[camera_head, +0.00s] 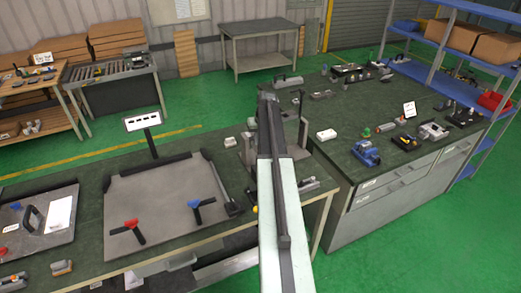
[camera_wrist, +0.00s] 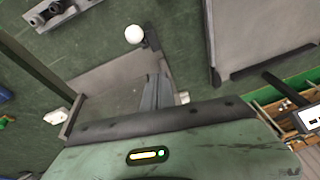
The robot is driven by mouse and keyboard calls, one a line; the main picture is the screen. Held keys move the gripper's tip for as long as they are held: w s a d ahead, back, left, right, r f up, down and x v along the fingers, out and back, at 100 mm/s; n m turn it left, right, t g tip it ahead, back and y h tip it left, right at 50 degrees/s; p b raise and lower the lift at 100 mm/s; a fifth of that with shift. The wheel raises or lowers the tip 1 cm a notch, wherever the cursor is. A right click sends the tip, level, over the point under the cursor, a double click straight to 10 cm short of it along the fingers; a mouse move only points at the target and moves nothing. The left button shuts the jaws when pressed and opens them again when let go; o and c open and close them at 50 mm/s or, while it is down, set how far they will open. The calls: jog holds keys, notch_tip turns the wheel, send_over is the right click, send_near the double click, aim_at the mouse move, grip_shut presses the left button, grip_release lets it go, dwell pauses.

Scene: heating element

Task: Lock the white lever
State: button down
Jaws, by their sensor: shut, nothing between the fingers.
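A round white knob (camera_wrist: 134,34), which I take to be the white lever's end, shows in the wrist view at the top centre. A short dark arm runs down beside it. It stands by a grey plate fixture (camera_wrist: 105,78). My gripper (camera_wrist: 156,88) is shut and empty, pointing toward the fixture, below and apart from the knob in the picture. In the head view my arm covers most of the fixture, whose grey side (camera_head: 247,153) shows left of the arm. The knob and my fingertips cannot be made out there.
Green floor is open beyond the benches.

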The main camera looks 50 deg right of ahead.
jog(key=d, duration=0.1)
jog(key=s+d, duration=0.1)
jog(key=d, duration=0.1)
jog(key=shift+s+r+m, duration=0.3)
jog(key=shift+s, duration=0.05)
jog(key=shift+f, duration=0.1)
